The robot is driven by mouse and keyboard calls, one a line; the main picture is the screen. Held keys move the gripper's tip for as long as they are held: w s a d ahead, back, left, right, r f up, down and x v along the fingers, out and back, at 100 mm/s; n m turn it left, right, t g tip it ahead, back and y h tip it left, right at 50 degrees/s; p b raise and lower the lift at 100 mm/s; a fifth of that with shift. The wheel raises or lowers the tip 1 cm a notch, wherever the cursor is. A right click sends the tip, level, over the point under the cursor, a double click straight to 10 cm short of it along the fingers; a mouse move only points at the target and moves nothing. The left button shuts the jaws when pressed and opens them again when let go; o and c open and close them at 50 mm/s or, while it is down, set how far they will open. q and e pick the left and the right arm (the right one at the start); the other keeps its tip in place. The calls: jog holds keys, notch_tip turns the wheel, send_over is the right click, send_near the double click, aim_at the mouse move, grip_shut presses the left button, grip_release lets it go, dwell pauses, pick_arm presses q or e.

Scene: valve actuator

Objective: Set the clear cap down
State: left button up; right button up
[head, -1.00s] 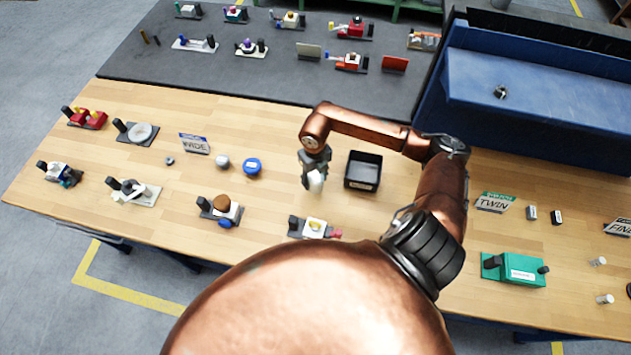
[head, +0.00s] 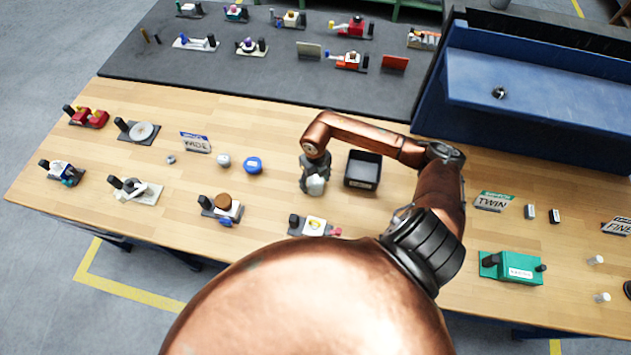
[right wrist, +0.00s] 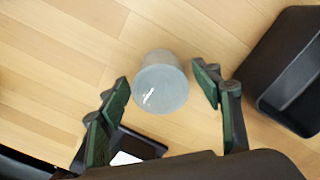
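The clear cap (right wrist: 161,88) is a pale grey, frosted cylinder with a small white mark on its round face. It appears to stand on the wooden table, and in the head view the cap (head: 316,187) shows just below my right gripper (head: 314,178). In the right wrist view my right gripper (right wrist: 162,76) has its green-padded fingers spread on either side of the cap. A narrow gap shows at each side, so it is open around the cap. My left gripper is not in view.
A black open bin (head: 362,170) stands right of the cap, close to the right finger. A fixture with a white block (head: 314,226) lies nearer to me. A blue round cap (head: 253,166) and a pale knob (head: 223,161) stand to the left. Bare wood lies between them.

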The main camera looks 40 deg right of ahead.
aim_at(315, 180)
jog(key=shift+r, duration=0.1)
jog(key=shift+r, duration=0.2)
notch_tip(315, 180, up, 12)
jog(key=b, duration=0.2)
jog(key=shift+f, duration=0.15)
dwell(0.3)
